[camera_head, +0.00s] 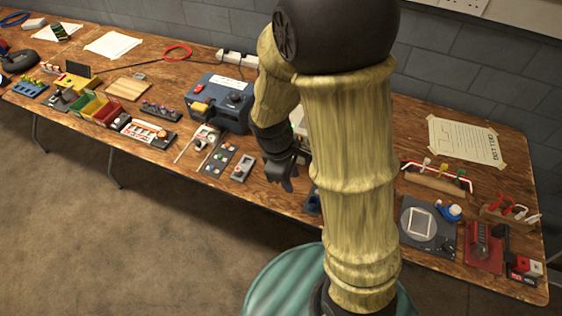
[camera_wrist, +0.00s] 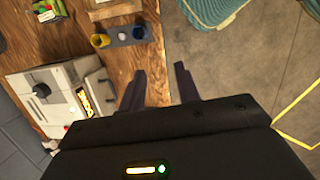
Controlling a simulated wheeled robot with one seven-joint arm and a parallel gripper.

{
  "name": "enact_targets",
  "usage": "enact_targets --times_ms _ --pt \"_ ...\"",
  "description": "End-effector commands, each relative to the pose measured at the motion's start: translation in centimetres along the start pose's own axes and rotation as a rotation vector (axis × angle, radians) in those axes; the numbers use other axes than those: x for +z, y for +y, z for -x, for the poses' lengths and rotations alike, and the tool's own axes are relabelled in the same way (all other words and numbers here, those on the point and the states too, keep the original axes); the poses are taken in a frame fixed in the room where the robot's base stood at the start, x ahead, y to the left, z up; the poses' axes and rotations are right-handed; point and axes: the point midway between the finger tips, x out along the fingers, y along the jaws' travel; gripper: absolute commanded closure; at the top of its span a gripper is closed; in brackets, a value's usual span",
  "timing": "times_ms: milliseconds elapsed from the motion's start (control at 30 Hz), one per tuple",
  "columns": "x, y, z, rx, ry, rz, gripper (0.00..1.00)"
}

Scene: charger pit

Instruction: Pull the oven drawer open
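A cream-white box-shaped appliance (camera_wrist: 62,84), which looks like the oven, stands on the wooden table at the left of the wrist view. It has a dark knob on top, and a paler front part with a yellowish lit or labelled patch (camera_wrist: 84,103). I cannot tell how far its drawer is out. In the head view my arm hides most of it. My gripper (camera_wrist: 160,70) is open and empty, its two dark fingers apart at the table's edge, to the right of the appliance's front. In the head view my gripper (camera_head: 287,180) points down near the table's front edge.
A small grey holder (camera_wrist: 122,37) with a yellow cup and a blue cup lies beyond the fingers. A green ribbed drum (camera_head: 275,285) stands below.

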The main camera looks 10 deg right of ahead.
Motion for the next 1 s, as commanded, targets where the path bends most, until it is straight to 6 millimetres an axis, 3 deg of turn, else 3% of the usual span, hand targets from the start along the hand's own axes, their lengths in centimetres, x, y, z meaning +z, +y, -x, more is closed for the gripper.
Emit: enact_targets --times_ms 33,300,467,600,800,1000 --pt "-1.1 -0.1 -1.6 0.001 -0.069 0.164 0.67" --pt "-5.5 1.3 -6.7 -0.017 -0.484 1.034 0.67" --pt "-9.2 2.1 -9.0 -0.063 -0.793 1.511 0.67" --pt "-13.3 2.4 -10.5 -0.134 -1.116 1.870 0.67" --pt "-18.1 1.8 -11.3 -0.245 -1.498 2.152 0.67" --pt "-19.1 1.7 -11.3 -0.278 -1.579 2.197 0.67"
